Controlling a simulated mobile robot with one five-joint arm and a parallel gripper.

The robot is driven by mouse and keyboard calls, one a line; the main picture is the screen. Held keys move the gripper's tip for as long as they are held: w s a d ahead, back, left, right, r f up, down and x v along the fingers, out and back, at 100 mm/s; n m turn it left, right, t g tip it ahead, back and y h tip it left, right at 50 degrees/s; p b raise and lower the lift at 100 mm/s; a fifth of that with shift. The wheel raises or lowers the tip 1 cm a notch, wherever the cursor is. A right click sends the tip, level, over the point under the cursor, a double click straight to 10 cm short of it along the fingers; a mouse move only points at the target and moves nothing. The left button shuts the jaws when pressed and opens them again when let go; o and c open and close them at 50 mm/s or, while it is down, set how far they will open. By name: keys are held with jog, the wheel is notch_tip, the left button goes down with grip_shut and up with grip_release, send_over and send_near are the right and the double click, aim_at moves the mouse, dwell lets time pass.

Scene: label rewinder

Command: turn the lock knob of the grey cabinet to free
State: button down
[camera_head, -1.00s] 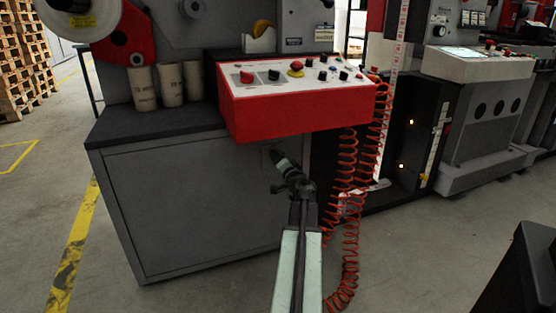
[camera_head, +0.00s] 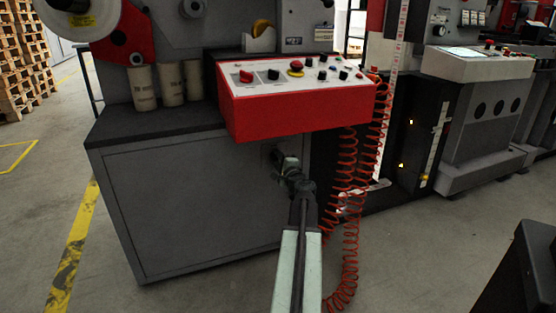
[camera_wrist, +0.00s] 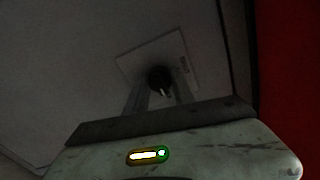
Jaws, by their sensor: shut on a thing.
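The grey cabinet (camera_head: 195,205) stands at left centre in the head view, under a dark top. Its lock knob (camera_wrist: 160,79) is a small dark round knob with a light mark, on a pale square plate (camera_wrist: 131,62) in the wrist view. My gripper (camera_wrist: 158,90) reaches the upper right of the cabinet front, with its two fingers on either side of the knob and shut on it. In the head view my gripper (camera_head: 277,156) hides most of the knob and plate. The plate's lettering is too dark to read.
A red control box (camera_head: 290,115) with several buttons juts out just above my gripper. Red coiled cables (camera_head: 347,190) hang close to the right of my arm. The floor (camera_head: 200,294) in front of the cabinet is clear.

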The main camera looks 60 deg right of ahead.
jog(key=shift+s+m, duration=0.1)
jog(key=shift+m, duration=0.2)
dwell(0.4)
jog(key=c, duration=1.1)
grip_release()
jog(key=shift+o, duration=0.2)
jog(key=v, duration=0.7)
jog(key=shift+s+a, duration=0.25)
